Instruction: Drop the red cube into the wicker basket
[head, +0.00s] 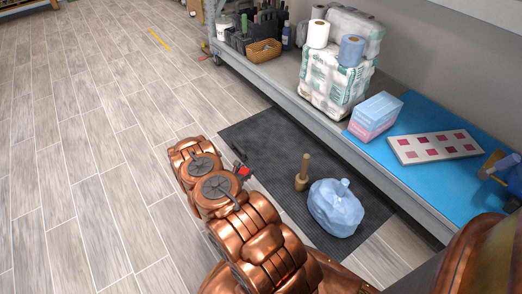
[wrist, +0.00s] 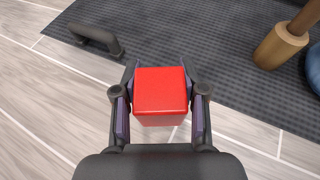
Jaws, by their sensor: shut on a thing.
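The red cube (wrist: 161,90) is between the two fingers of my gripper (wrist: 160,100) in the wrist view, held above the floor by the edge of the dark mat. In the head view a bit of the red cube (head: 244,171) shows beyond my copper arm, which hides most of my gripper. The wicker basket (head: 264,52) is brown and stands on the low rack shelf at the upper middle of the head view, well away from my gripper. Its inside is hard to make out.
The dark mat (head: 258,140) bears a wooden mallet-like thing (head: 302,178) and a tied blue bag (head: 337,208). The grey rack shelf (head: 283,92) holds wrapped rolls (head: 330,82), dark bottles and boxes (head: 365,115). The tiled floor at left is clear.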

